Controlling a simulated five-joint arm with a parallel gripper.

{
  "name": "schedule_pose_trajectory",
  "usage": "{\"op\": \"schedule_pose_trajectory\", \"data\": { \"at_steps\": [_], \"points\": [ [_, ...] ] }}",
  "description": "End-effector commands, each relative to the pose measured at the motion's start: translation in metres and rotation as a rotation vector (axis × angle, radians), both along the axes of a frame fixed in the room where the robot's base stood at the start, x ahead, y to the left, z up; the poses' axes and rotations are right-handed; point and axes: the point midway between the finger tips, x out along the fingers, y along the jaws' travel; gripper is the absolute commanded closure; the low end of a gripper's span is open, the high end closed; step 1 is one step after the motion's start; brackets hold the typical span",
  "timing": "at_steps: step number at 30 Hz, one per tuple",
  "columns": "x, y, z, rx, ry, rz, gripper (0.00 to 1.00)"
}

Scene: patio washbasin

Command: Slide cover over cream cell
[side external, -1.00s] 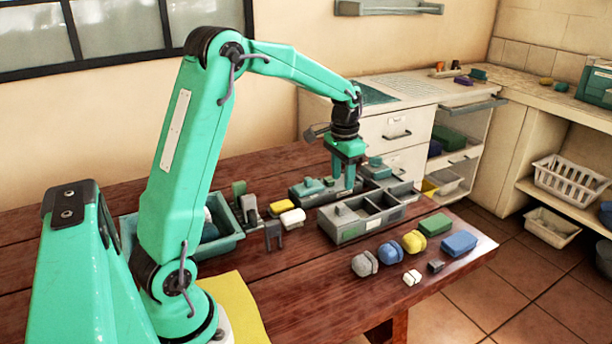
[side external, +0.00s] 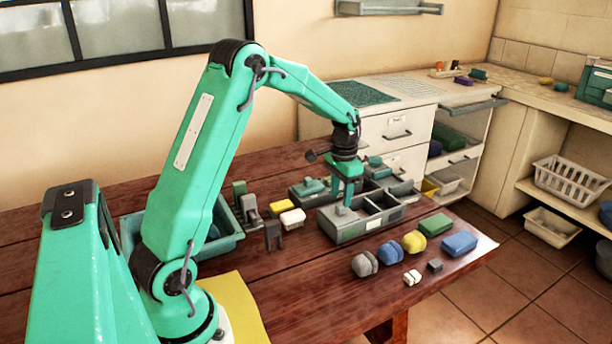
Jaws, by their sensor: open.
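A grey compartment box (side external: 348,236) stands on the wooden table, with dark open cells at its middle and right. A grey cover (side external: 336,219) lies over its left end. My gripper (side external: 346,203) is open and points down at the cover's raised knob, which its fingers partly hide. I cannot tell whether they touch it. No cream-coloured cell can be made out in the box. A cream block (side external: 293,218) lies on the table to the left of the box.
Another grey box with a teal piece (side external: 310,187) stands just behind. Yellow (side external: 282,206) and grey pieces lie to the left, near a teal bin (side external: 228,240). Rounded blocks (side external: 390,251), a green block (side external: 435,225) and a blue block (side external: 459,242) lie in front and right.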

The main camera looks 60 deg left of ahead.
Motion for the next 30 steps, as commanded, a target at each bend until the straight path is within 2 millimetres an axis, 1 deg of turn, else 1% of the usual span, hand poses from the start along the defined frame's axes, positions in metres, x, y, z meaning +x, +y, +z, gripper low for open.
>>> {"op": "schedule_pose_trajectory", "data": {
  "at_steps": [1, 3, 9, 13, 20, 21, 26, 27, 30],
  "points": [
    [-0.001, 0.0, -0.007, -0.001, 0.003, 0.0, 0.58],
    [-0.001, 0.0, -0.015, -0.001, 0.003, 0.0, 0.58],
    [0.0, 0.0, -0.03, 0.0, 0.001, 0.0, 0.58],
    [0.0, 0.0, -0.033, 0.0, 0.0, 0.0, 0.58],
    [0.0, 0.0, -0.033, 0.0, 0.0, 0.0, 0.58],
    [0.0, 0.0, -0.033, 0.0, 0.0, 0.0, 0.66],
    [0.0, 0.0, -0.033, 0.0, 0.0, 0.0, 0.97],
    [0.0, 0.0, -0.033, 0.0, 0.0, 0.0, 1.0],
    [0.0, 0.0, -0.033, 0.0, 0.0, 0.0, 1.0]
  ]
}}
